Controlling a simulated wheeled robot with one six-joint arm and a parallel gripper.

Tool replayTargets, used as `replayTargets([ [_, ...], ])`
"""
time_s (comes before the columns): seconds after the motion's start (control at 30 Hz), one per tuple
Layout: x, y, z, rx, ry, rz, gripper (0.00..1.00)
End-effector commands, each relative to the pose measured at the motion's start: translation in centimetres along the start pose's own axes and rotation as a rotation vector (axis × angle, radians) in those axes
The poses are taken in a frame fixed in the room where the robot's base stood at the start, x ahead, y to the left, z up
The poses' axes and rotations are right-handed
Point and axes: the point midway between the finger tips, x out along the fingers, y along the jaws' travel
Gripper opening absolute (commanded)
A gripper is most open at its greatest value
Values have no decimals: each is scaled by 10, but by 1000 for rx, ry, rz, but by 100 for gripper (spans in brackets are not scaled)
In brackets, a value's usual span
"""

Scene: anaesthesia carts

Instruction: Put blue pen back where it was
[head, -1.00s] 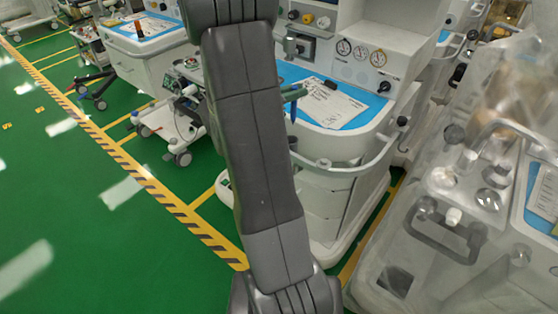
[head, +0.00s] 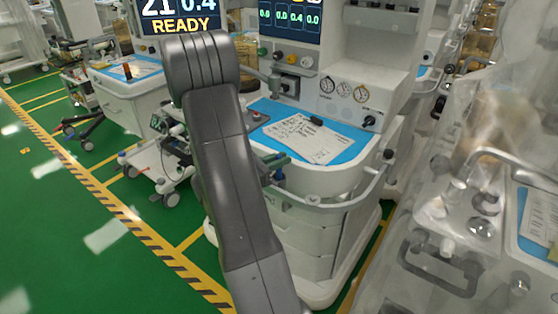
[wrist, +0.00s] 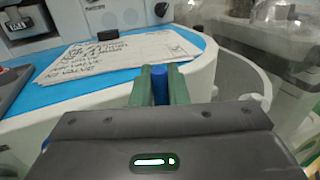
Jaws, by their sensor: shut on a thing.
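My gripper (wrist: 159,88) has green fingers, shut on the blue pen (wrist: 159,84), which shows upright between them in the wrist view. In the head view my gripper (head: 274,160) is beside the front left edge of the middle cart's worktop, partly behind my arm. The pen is very small there, and its lower end is hard to make out. The worktop has a blue mat (head: 349,151) with a written sheet (head: 304,140) on it. In the wrist view the sheet (wrist: 125,52) lies just beyond the fingers.
A small dark object (head: 316,120) lies on the sheet. A white rail (head: 365,192) curves round the cart front, with a small grey cup-like part (head: 313,199) at it. A plastic-covered machine (head: 450,220) stands close on the right. Green floor (head: 60,220) is open at left.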

Motion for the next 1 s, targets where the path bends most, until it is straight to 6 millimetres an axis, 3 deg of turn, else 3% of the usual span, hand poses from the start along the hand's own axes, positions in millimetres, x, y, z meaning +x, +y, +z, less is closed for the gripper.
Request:
replayTargets([
  [0.13,0,0,-4,0,0,0,0],
  [0.17,0,0,-4,0,0,0,16],
  [0.27,0,0,-3,0,0,0,35],
  [0.67,-2,0,2,0,0,1,36],
  [1.0,-50,2,0,1,-1,6,36],
])
